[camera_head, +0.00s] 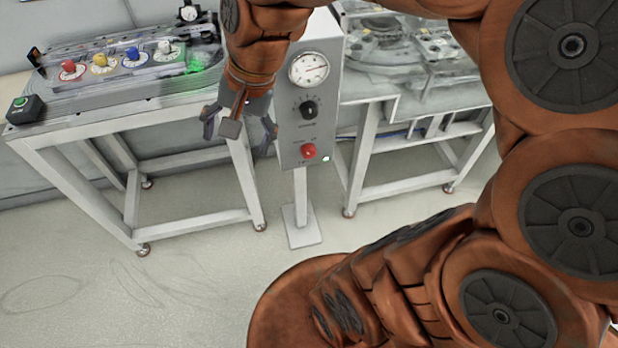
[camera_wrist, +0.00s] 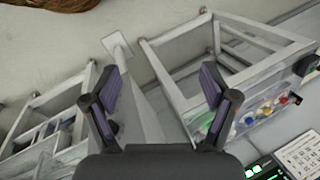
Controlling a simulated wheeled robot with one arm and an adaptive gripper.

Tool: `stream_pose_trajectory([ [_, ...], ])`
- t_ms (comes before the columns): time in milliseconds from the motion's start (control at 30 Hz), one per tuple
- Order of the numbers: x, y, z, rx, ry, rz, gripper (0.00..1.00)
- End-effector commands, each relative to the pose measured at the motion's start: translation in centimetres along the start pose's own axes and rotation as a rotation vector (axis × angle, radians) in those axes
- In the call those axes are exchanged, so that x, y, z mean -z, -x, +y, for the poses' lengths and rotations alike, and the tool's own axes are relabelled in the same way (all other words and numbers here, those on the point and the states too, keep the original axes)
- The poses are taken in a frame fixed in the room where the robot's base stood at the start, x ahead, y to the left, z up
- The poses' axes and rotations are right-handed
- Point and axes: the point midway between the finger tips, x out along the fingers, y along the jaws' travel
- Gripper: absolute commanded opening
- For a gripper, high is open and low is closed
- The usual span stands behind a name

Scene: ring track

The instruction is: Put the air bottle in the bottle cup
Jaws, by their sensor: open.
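I cannot make out an air bottle or a bottle cup in either view. My arm hides part of the right side of the head view.
A grey control post (camera_head: 314,95) with a gauge, black knob and red button stands between two tables. The left table (camera_head: 120,122) carries coloured knobs and a black box with a green button (camera_head: 24,108). The right table (camera_head: 410,103) holds machinery. Floor (camera_head: 130,285) in front is clear.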

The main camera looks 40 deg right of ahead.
Motion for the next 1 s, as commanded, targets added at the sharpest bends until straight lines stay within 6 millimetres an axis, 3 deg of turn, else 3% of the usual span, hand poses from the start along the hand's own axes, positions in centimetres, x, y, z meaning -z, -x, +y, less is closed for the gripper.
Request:
stream_pose_trajectory([
  [100,-4.3,-2.2,5.0,-0.157,0.269,-0.054,0.85],
  [200,-6.8,-3.3,8.9,-0.257,0.450,-0.111,0.85],
  [400,-9.3,-4.1,13.6,-0.360,0.652,-0.199,0.85],
  [767,-9.7,-4.1,14.4,-0.374,0.689,-0.216,0.85],
  [1000,-9.8,-2.1,13.7,-0.373,0.687,-0.216,0.85],
])
